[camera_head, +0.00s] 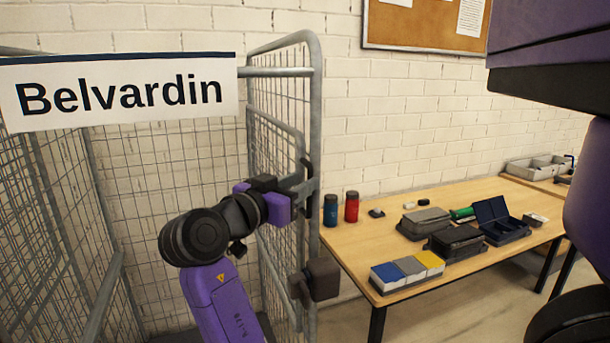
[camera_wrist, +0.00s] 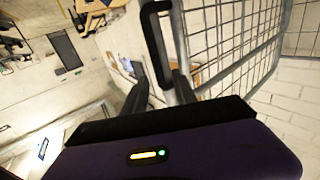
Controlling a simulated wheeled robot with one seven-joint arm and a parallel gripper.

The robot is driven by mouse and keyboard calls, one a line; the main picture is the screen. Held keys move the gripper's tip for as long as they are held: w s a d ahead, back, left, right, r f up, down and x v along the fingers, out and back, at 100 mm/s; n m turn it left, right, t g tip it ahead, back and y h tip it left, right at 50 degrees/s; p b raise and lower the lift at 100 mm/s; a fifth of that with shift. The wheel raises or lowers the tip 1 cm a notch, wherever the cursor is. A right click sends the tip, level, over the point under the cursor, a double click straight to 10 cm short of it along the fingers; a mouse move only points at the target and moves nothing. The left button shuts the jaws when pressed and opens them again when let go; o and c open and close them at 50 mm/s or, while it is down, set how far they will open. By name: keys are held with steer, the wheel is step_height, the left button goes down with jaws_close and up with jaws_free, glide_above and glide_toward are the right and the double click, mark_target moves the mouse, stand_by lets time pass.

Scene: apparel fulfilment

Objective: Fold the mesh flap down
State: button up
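The mesh flap (camera_head: 276,155) is a grey wire panel in the right side of the roll cage and stands upright. The cage mesh also shows at the upper right of the wrist view (camera_wrist: 235,38). My gripper (camera_head: 300,190) is at the cage's front right post. In the wrist view its two dark fingers (camera_wrist: 160,82) stand apart. A black handle (camera_wrist: 153,42) runs down between them, and its lower end is in the gap. I cannot tell whether either finger touches it. Parts of the flap's lower edge are hidden behind my arm.
A white "Belvardin" sign (camera_head: 130,90) hangs across the cage front. A dark block (camera_head: 322,279) sits on the post below my gripper. A wooden table (camera_head: 385,238) with bottles, cases and coloured boxes stands close to the right of the cage. The cage interior looks empty.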

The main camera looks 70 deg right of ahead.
steer(key=shift+x, duration=1.15)
jaws_close()
stand_by(0.6)
